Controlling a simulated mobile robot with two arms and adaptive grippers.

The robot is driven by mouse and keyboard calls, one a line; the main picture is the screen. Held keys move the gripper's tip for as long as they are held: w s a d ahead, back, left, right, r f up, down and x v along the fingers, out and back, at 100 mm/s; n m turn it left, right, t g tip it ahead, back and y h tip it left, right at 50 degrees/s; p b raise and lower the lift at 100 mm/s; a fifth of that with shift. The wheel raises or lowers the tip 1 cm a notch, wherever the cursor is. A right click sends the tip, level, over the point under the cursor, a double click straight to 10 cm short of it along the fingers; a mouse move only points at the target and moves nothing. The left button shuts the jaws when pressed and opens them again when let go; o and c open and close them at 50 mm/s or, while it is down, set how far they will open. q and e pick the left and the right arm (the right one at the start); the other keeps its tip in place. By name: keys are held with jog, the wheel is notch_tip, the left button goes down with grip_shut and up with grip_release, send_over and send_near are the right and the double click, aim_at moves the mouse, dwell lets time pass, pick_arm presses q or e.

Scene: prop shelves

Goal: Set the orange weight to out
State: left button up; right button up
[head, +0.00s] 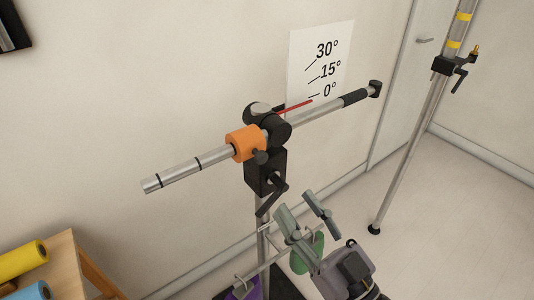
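The orange weight (243,144) is a collar around the silver boom (180,175), just left of the black pivot head (268,133). A small dark knob (260,157) is on the weight's lower right side. Two black rings mark the bare boom to the left of the weight. The boom slopes down to the left, and its other end has a black grip (355,97). My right gripper (294,202) is open and empty, below and right of the weight and apart from it. My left gripper is not in view.
A black lever (271,195) hangs below the pivot, close to my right gripper. A red pointer (293,106) lies near 0° on the wall chart (318,60). Green (307,253) and purple (245,289) items are lower down. Another stand (400,160) is at right; a wooden table (70,260) is lower left.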

aim_at(263, 160)
jog(key=p+x, duration=0.3)
jog(key=x, duration=0.7)
jog(key=shift+w+a+r, duration=0.15)
jog(key=shift+w+a, duration=0.05)
jog(key=shift+w, duration=0.1)
jog(key=shift+c, duration=0.5)
grip_shut()
